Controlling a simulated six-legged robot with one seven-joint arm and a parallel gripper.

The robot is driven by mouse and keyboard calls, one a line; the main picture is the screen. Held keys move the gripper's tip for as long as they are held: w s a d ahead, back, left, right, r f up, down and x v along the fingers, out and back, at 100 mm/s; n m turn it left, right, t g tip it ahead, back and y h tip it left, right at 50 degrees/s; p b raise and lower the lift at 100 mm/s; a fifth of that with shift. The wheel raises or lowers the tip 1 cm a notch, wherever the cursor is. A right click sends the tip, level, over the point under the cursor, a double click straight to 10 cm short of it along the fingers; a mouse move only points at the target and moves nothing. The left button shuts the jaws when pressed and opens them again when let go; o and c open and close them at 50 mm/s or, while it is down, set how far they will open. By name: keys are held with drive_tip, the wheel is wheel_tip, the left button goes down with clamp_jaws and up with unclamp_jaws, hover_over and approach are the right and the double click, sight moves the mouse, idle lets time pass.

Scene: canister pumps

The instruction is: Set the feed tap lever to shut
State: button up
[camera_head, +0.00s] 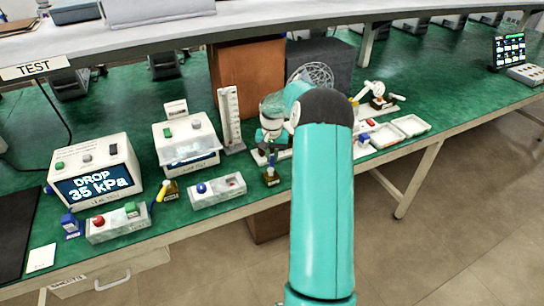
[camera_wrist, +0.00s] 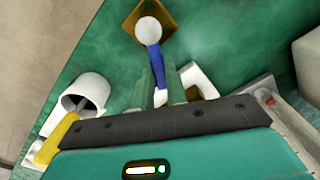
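A small tap with a blue lever shows in the wrist view. It has a brown-gold square base (camera_wrist: 133,18) and a pale round knob, and its blue lever (camera_wrist: 155,60) points toward my gripper. My gripper (camera_wrist: 160,82) is open, with its green fingers on either side of the lever's end. I cannot tell whether either finger touches it. In the head view a small tap (camera_head: 271,177) stands near the bench's front edge, left of my arm. Another tap with a yellow lever (camera_head: 162,191) stands farther left. No label reading "feed" is legible.
A display box (camera_head: 95,172) reads "DROP 35 kPa". A second box (camera_head: 186,142) and a button box (camera_head: 215,190) stand beside the taps. A white cup-like part (camera_wrist: 88,92) and a yellow bar (camera_wrist: 57,138) are near my gripper's left. White trays (camera_head: 410,125) are at right.

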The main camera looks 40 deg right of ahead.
clamp_jaws()
drive_tip(key=n, duration=0.1)
drive_tip(key=w+a+n, duration=0.1)
drive_tip(key=n, duration=0.1)
drive_tip(key=shift+a, duration=0.1)
drive_tip(key=n, duration=0.1)
drive_tip(key=a+n, duration=0.1)
drive_tip(key=n, duration=0.1)
drive_tip(key=shift+w, duration=0.2)
drive_tip(key=a+n, duration=0.1)
drive_tip(key=n, duration=0.1)
drive_tip(key=shift+w+n, duration=0.1)
drive_tip(key=shift+n, duration=0.2)
drive_tip(key=shift+a+n, duration=0.4)
drive_tip(key=shift+n, duration=0.45)
drive_tip(key=shift+a+n, duration=0.4)
drive_tip(key=shift+n, duration=0.45)
drive_tip(key=o, duration=0.6)
unclamp_jaws()
